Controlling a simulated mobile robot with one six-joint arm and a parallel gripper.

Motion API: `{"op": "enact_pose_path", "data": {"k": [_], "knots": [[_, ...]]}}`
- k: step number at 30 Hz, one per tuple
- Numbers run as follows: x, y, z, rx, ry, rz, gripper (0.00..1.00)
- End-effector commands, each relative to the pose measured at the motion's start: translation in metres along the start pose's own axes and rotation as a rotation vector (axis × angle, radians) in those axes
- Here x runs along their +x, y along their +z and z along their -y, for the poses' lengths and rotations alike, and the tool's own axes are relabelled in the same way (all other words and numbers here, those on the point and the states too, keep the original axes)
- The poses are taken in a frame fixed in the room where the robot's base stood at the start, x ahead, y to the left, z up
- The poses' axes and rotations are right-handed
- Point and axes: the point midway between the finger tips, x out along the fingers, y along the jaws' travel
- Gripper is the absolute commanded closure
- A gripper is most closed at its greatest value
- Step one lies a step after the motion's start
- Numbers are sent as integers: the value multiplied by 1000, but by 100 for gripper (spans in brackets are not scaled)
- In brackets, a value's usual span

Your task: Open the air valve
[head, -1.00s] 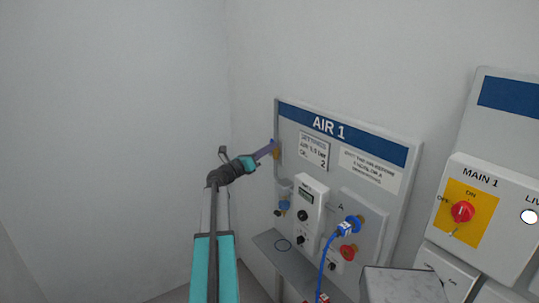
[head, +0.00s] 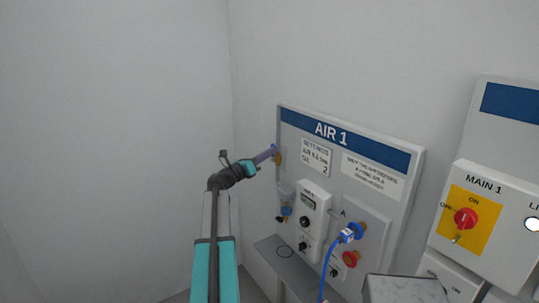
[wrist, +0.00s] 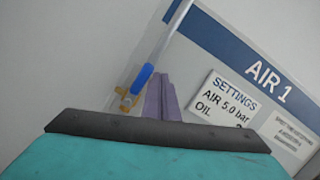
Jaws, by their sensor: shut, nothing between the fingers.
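The air valve sits at the upper left edge of the AIR 1 panel. It has a brass body (wrist: 124,100) and a blue lever (wrist: 141,79), which points up along the panel's edge in the wrist view. In the head view the brass part (head: 278,158) shows just beside my fingertips. My gripper (head: 272,151) is shut and empty. Its purple fingers (wrist: 161,97) are just right of the lever in the wrist view. I cannot tell whether they touch it.
The AIR 1 panel (head: 394,156) carries a gauge box (head: 312,207), a blue hose (head: 327,262) and a red knob (head: 351,258). A grey shelf (head: 268,244) juts out below. The MAIN 1 box (head: 498,205) is at right. Bare wall lies left.

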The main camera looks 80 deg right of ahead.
Motion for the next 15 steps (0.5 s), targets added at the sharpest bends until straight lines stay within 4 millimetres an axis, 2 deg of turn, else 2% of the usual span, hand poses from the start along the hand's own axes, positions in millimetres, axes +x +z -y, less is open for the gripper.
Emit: {"op": "enact_pose_path", "data": {"k": [8, 15], "knots": [[-5, -4, 12, 0, 1, 0, 100], [-11, -11, 31, 1, 2, 1, 100]]}}
